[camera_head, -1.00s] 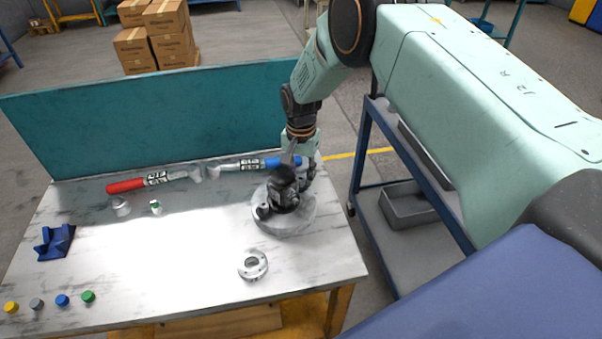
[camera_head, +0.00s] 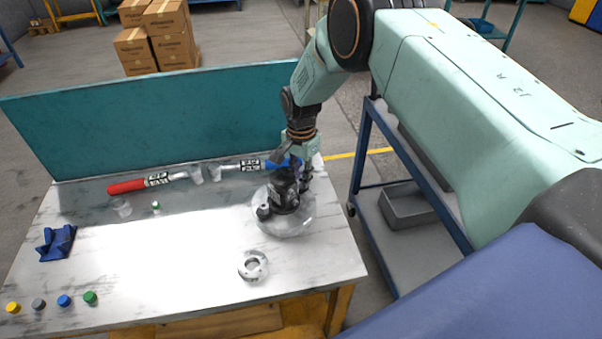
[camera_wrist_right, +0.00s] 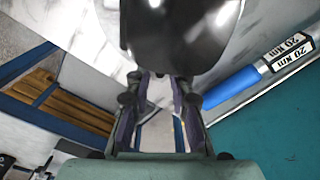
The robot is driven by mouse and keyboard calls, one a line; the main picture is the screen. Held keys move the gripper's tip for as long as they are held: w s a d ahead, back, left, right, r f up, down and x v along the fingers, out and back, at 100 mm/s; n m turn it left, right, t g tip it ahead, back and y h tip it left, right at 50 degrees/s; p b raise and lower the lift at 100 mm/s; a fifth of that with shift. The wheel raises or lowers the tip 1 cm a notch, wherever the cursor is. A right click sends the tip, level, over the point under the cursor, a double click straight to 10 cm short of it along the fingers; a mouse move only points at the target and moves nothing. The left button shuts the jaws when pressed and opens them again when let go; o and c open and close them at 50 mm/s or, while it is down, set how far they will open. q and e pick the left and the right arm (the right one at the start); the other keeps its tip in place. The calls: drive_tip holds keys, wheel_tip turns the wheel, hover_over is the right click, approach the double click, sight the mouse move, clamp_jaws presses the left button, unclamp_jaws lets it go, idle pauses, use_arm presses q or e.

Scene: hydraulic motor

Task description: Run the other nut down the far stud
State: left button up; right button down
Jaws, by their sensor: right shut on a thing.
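The dark hydraulic motor (camera_head: 284,192) stands on a round pale plate (camera_head: 298,229) at the right end of the bench. In the right wrist view its glossy dark body (camera_wrist_right: 180,30) fills the top middle. My right gripper (camera_head: 304,188) reaches down at the motor's far right side, its fingers close against it. In the right wrist view the fingers (camera_wrist_right: 155,100) point toward the motor and are shut on the nut. The nut itself and the far stud are hidden by the motor and fingers. My left gripper is not in view.
A red-handled wrench (camera_head: 128,188) and a blue-handled wrench (camera_head: 270,165) lie along the back panel (camera_head: 150,125). A pale ring (camera_head: 253,265) lies in front of the motor. A blue holder (camera_head: 57,242) and several coloured caps sit at left. The bench middle is clear.

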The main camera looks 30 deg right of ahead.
drive_tip(key=shift+m, duration=1.2)
drive_tip(key=m, duration=0.4)
drive_tip(key=shift+m+p, duration=0.3)
drive_tip(key=shift+p, duration=0.1)
drive_tip(key=c, duration=1.4)
unclamp_jaws()
drive_tip(key=shift+c, duration=0.2)
drive_tip(key=n+b, duration=0.1)
drive_tip(key=n, duration=0.4)
drive_tip(key=shift+f+n, duration=0.1)
drive_tip(key=shift+n, duration=0.2)
drive_tip(key=n, duration=0.4)
drive_tip(key=shift+n+b, duration=0.3)
drive_tip(key=shift+n, duration=0.1)
